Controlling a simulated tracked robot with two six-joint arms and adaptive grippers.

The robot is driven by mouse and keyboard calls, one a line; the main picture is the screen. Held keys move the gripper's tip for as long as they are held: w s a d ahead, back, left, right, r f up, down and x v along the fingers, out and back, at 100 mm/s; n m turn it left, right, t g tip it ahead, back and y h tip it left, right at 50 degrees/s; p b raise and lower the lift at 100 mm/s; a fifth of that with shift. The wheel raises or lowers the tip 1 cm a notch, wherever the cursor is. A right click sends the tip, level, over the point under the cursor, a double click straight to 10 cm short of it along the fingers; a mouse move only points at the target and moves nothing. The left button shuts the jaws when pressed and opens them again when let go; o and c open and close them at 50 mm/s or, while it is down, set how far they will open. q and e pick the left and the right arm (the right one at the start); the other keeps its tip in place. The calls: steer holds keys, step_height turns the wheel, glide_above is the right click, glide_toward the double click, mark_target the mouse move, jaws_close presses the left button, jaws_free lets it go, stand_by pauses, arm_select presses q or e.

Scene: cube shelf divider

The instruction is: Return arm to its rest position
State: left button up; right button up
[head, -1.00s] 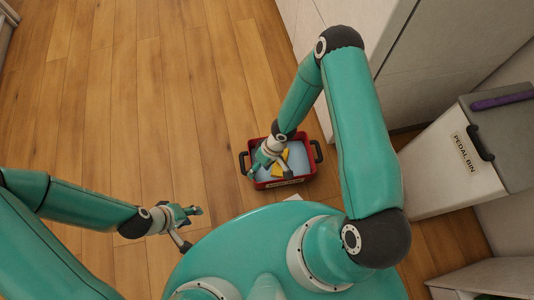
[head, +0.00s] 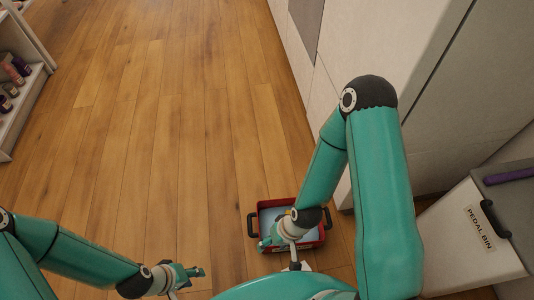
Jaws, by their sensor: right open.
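My right arm reaches down from the right in the head view. Its gripper (head: 281,252) is open, over the near side of a red tub (head: 322,236) with black handles and a pale blue inside. The gripper and wrist hide much of the tub's inside, and nothing shows held between the fingers. My left arm comes in from the lower left. Its gripper (head: 186,281) is low in the view, left of the tub and apart from it, with its fingers spread and nothing seen between them.
A white pedal bin (head: 465,250) stands at the lower right. Pale cabinets (head: 375,40) line the right side, close to my right arm. A shelf (head: 28,105) with several small bottles stands at the far left. The wooden floor (head: 150,130) between is clear.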

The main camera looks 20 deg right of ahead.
step_height(320, 180, up, 24)
steer(key=p, duration=2.3)
steer(key=shift+f, duration=0.25)
